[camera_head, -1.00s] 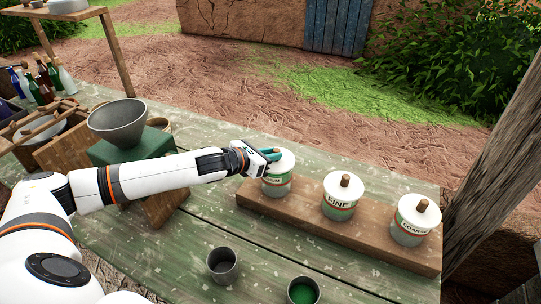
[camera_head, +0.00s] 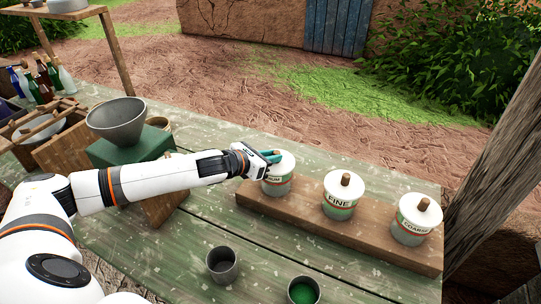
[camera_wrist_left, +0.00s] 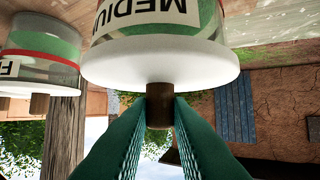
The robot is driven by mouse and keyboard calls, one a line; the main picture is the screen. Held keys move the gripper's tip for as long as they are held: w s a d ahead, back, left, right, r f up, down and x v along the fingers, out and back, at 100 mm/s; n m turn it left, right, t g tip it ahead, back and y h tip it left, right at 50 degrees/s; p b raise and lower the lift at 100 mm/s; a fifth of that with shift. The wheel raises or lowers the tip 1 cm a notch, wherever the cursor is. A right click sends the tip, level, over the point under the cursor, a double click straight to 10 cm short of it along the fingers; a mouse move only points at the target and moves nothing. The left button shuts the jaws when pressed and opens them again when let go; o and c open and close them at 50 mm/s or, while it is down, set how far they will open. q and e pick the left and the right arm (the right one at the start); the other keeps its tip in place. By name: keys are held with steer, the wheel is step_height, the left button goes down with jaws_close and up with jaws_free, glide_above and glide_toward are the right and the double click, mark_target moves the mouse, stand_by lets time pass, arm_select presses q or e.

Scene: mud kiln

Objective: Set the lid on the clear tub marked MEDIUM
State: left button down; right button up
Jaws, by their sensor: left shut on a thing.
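The clear tub marked MEDIUM (camera_head: 277,187) stands at the left end of a wooden plank. Its white lid (camera_head: 286,162) lies level over the tub's mouth, with no clear gap showing. My left gripper (camera_head: 271,156) reaches in from the left at lid height. In the left wrist view, which is upside down, its teal fingers (camera_wrist_left: 160,112) are shut on the lid's brown knob (camera_wrist_left: 159,92). The lid (camera_wrist_left: 160,64) meets the MEDIUM tub (camera_wrist_left: 150,18) there. My right gripper is not in view.
The FINE tub (camera_head: 339,202) and COARSE tub (camera_head: 412,228) stand lidded along the plank (camera_head: 375,245). Two grey cups, one empty (camera_head: 222,265) and one with green contents (camera_head: 303,291), stand in front. A grey funnel-like bowl (camera_head: 117,121) sits on a green block (camera_head: 135,147) at left.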

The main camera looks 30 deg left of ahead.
arm_select(q)
steer(key=shift+f, duration=0.1)
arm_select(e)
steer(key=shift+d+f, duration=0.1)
arm_select(q)
steer(key=c, duration=1.3)
jaws_free()
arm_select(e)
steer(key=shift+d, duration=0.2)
arm_select(q)
steer(key=shift+o, duration=0.2)
steer(key=shift+s, duration=0.1)
steer(key=shift+s+a, duration=0.2)
steer(key=shift+s, duration=0.05)
steer(key=b+v, duration=0.5)
steer(key=v, duration=0.6)
steer(key=shift+b, duration=0.35)
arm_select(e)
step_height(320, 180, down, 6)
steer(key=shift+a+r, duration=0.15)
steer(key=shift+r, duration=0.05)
arm_select(q)
steer(key=shift+s+r, duration=0.15)
steer(key=shift+r, duration=0.1)
